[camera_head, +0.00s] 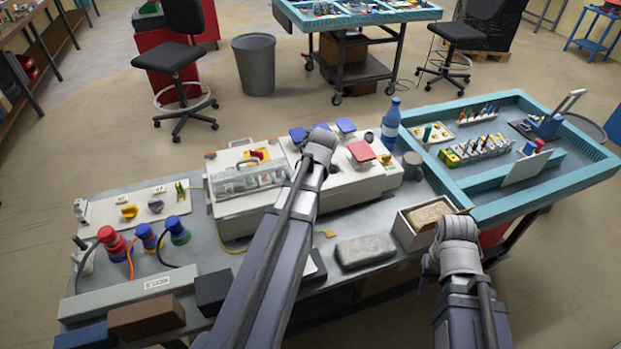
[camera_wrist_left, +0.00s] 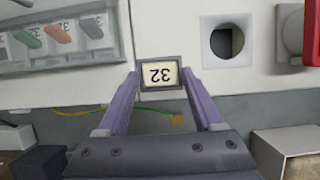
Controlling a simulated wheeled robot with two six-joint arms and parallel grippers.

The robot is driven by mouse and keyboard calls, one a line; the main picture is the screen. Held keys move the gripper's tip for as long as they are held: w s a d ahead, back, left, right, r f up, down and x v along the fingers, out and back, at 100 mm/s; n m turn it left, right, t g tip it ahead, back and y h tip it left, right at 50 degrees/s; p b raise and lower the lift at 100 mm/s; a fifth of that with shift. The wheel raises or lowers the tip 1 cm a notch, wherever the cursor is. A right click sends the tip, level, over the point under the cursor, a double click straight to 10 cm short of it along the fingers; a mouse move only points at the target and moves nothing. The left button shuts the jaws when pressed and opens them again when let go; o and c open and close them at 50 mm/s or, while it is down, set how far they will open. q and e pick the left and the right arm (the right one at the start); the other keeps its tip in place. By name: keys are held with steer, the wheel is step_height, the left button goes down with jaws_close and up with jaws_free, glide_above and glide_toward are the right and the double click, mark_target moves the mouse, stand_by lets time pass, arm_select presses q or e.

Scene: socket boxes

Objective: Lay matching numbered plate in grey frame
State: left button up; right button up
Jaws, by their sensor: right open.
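In the left wrist view my left gripper (camera_wrist_left: 161,88) has its two fingertips against the sides of a small cream plate (camera_wrist_left: 161,74) with a dark border. Its number 32 reads upside down. The plate shows in front of the light panel of the socket box (camera_wrist_left: 270,80), left of a round opening (camera_wrist_left: 227,41); any gap behind it cannot be judged. In the head view my left wrist covers the jaws and the plate. No empty grey frame can be made out. My right gripper (camera_head: 457,228) is at the lower right, by a small open box; its jaws are hardly visible.
A small yellow plate (camera_head: 330,234) lies on the table before the socket box. A grey block (camera_head: 365,250) and an open carton (camera_head: 407,236) stand right of it. A blue bottle (camera_head: 391,124) stands behind. Coloured plugs (camera_head: 146,238) with cables stand at left.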

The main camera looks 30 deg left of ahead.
arm_select(q)
steer(key=shift+o, duration=0.8)
steer(key=shift+r, duration=0.1)
steer(key=w+a+r+p+v, duration=0.1)
steer(key=p+v, duration=1.3)
steer(key=shift+w+a, duration=0.2)
steer(key=shift+a, duration=0.2)
